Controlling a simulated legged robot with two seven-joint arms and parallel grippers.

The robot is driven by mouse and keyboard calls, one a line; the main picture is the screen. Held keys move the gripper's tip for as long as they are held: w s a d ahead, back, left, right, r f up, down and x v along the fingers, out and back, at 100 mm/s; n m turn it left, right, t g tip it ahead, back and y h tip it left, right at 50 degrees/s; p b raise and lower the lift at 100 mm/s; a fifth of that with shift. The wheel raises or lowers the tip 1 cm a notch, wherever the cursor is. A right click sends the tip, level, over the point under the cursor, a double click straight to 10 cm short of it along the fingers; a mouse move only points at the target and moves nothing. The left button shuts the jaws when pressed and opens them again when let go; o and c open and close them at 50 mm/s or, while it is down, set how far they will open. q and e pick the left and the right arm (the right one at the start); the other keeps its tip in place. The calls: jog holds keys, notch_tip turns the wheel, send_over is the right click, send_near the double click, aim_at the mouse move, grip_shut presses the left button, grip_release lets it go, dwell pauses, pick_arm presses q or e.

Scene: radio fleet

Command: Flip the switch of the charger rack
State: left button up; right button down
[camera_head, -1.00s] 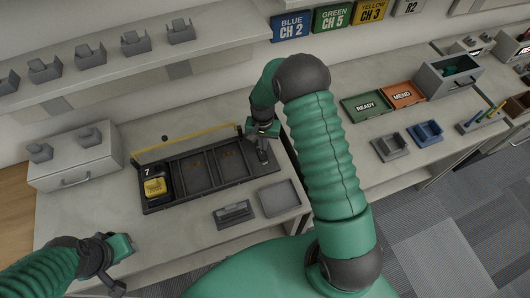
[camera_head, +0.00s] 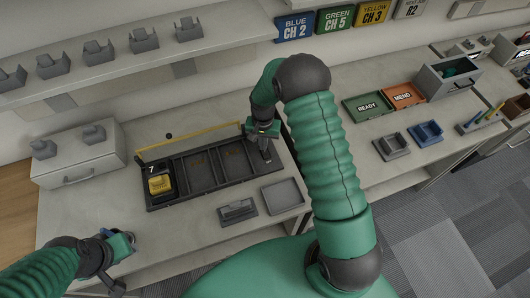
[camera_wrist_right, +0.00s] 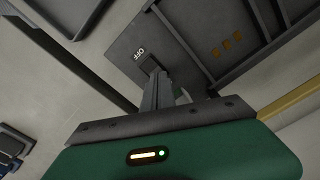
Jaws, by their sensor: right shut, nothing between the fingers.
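The charger rack (camera_head: 220,183) is a dark tray with several bays and a yellow bar (camera_head: 190,140) along its back. A yellow radio (camera_head: 160,185) sits in its left bay, marked 7. My right gripper (camera_head: 266,158) points down at the rack's right end, fingers shut and empty. In the right wrist view the shut fingers (camera_wrist_right: 155,80) reach the rack panel (camera_wrist_right: 128,45) right by a small switch beside an OFF label (camera_wrist_right: 139,54). The fingers hide most of the switch, and I cannot tell if they touch it. My left gripper (camera_head: 128,240) is at the lower left; its jaws are unclear.
A grey shallow tray (camera_head: 282,196) and a small grey holder (camera_head: 238,210) lie in front of the rack. A drawer box (camera_head: 78,160) stands at the left. READY (camera_head: 368,106) and MEND (camera_head: 403,95) trays lie to the right.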

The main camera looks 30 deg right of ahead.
jog(key=shift+a, duration=0.1)
jog(key=shift+d+f, duration=0.35)
jog(key=shift+d, duration=0.25)
jog(key=shift+a+f+b, duration=0.2)
jog(key=shift+a+b, duration=0.15)
jog(key=shift+a, duration=0.05)
pick_arm(q)
jog(key=shift+f, duration=0.4)
pick_arm(e)
jog(key=shift+f, duration=0.15)
